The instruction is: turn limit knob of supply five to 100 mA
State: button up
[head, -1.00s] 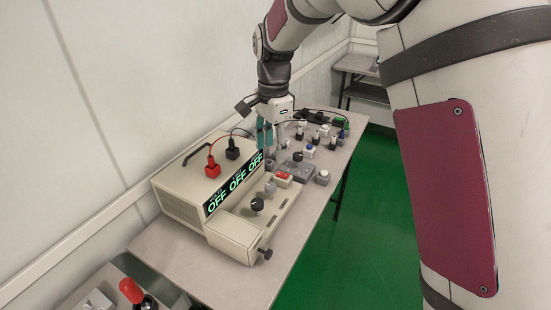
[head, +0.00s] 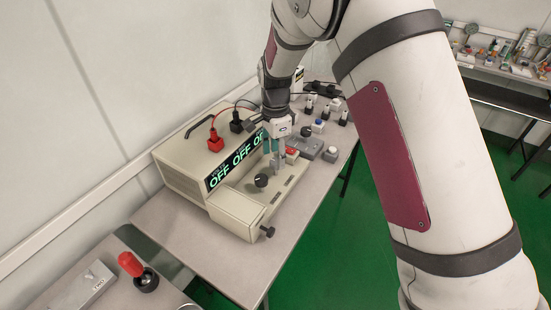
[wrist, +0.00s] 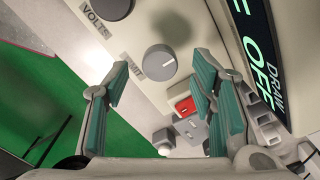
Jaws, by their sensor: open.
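The supply is a cream box (head: 236,212) with a sloped display reading OFF in several places. A black knob (head: 261,181) stands on its low front deck. My gripper (head: 276,166) points down over the deck just beyond the black knob and hides most of the grey knob in the head view. In the wrist view my gripper (wrist: 160,75) is open, its teal fingers to either side of the grey knob. Contact cannot be told.
A red rocker switch (wrist: 185,106) sits close to the right finger. Red (head: 215,142) and black (head: 236,123) plugs with cables stand on top of the box. Other testers with knobs and buttons (head: 330,154) lie further back. A red-handled lever (head: 131,264) stands at lower left.

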jog(key=shift+f, duration=1.1)
jog(key=c, duration=1.1)
jog(key=shift+c, duration=0.2)
